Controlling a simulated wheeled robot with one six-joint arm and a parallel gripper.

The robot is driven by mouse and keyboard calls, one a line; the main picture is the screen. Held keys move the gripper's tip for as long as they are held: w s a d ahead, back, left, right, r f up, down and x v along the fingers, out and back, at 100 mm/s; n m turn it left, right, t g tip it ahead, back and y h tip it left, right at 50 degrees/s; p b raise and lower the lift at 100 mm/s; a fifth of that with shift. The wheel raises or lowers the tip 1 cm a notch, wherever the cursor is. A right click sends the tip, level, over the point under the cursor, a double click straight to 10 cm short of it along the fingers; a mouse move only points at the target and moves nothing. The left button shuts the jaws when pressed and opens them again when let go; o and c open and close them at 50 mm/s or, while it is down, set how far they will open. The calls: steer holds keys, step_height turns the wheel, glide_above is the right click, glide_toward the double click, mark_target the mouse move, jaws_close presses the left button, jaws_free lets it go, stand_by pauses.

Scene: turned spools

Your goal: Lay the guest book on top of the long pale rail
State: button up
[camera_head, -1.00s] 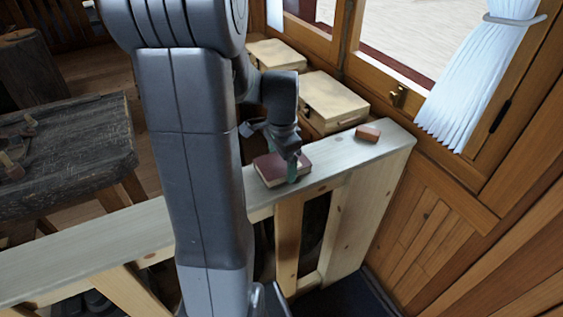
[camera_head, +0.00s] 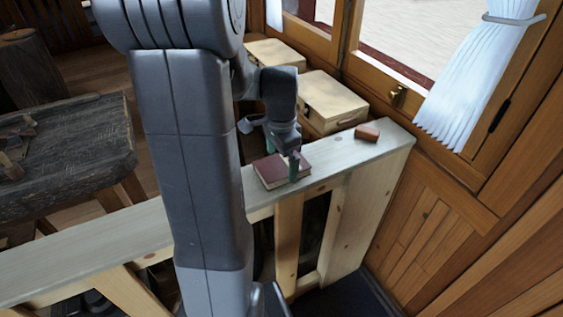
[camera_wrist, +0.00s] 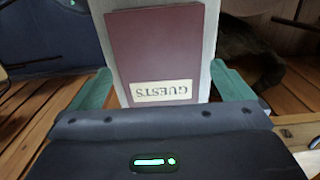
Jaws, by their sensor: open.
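The guest book (camera_head: 271,173) is dark red and lies flat on the long pale rail (camera_head: 345,152), toward its right part. In the wrist view the book (camera_wrist: 155,45) shows a cream label reading "GUESTS", upside down, with the pale rail (camera_wrist: 211,30) beneath it. My gripper (camera_head: 284,158) is at the book in the head view. In the wrist view its two green fingers stand wide apart, one on each side of the book's near end, with gaps between them and the book. The gripper is open and empty. My arm hides part of the rail in the head view.
A small reddish-brown block (camera_head: 367,133) lies on the rail near its right end. Two pale cases (camera_head: 332,100) stand behind the rail under the window. A dark rough workbench (camera_head: 65,150) is at the left. A white curtain (camera_head: 480,75) hangs at the right.

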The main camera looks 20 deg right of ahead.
mark_target(282, 164)
step_height(282, 164, up, 10)
steer(key=shift+r, duration=0.2)
steer(key=shift+f, duration=0.1)
step_height(282, 164, down, 12)
step_height(282, 164, up, 2)
steer(key=shift+r, duration=0.8)
steer(key=shift+f, duration=0.1)
